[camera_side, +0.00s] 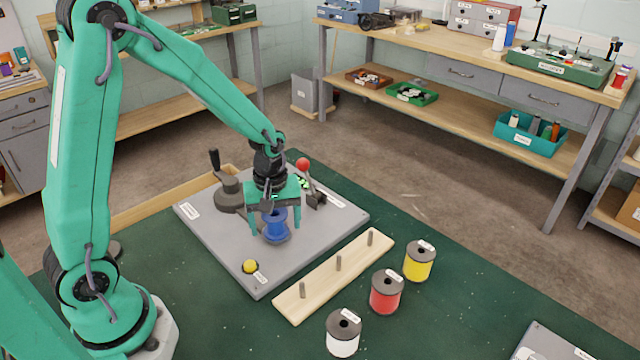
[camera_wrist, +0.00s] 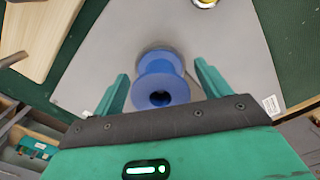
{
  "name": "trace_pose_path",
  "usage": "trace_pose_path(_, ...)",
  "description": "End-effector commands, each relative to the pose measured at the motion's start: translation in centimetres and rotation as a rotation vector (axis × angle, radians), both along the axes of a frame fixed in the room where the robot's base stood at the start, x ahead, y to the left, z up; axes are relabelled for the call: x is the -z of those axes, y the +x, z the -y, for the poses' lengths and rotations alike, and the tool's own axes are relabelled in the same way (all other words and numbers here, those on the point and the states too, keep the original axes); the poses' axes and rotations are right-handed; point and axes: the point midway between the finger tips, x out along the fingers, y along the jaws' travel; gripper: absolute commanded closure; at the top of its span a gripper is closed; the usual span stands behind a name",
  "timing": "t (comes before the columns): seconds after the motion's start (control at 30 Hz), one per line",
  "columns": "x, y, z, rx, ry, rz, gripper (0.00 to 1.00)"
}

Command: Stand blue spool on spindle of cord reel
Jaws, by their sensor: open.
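The blue spool (camera_side: 276,237) stands upright on the grey plate (camera_side: 320,228), below my gripper (camera_side: 275,226). In the wrist view the blue spool (camera_wrist: 163,88) lies between the two green fingers of my gripper (camera_wrist: 162,80). The fingers are open, with a gap on each side of the spool. Its centre hole looks dark, and I cannot tell whether a spindle is inside it. A dark round device with a crank handle (camera_side: 229,190), possibly the cord reel, is on the plate behind and left of the spool. My gripper partly hides the spool in the side view.
A wooden rack with three pegs (camera_side: 335,276) lies in front right of the plate. White (camera_side: 343,340), red (camera_side: 386,298) and yellow (camera_side: 419,265) spools stand beyond it. A red-knobbed lever (camera_side: 312,184) and a yellow button (camera_side: 250,266) are on the plate.

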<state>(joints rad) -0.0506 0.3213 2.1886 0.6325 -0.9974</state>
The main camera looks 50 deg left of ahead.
Motion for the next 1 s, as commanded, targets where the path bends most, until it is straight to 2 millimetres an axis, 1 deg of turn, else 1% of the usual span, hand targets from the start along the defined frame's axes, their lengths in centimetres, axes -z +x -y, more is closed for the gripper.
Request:
trace_pose_path(0.17,-0.8,0.1,0.0,0.0,0.0,0.004,0.24)
trace_pose_path(0.27,-1.7,0.1,0.0,0.0,0.0,0.004,0.24)
trace_pose_path(0.6,-5.8,0.1,0.0,0.0,0.001,0.005,0.24)
trace_pose_path(0.7,-6.8,0.1,0.0,0.0,0.0,0.004,0.24)
trace_pose_path(0.83,-7.6,0.0,0.0,0.0,0.0,0.001,0.24)
trace_pose_path(1.0,-7.8,0.0,0.0,0.0,0.0,0.001,0.24)
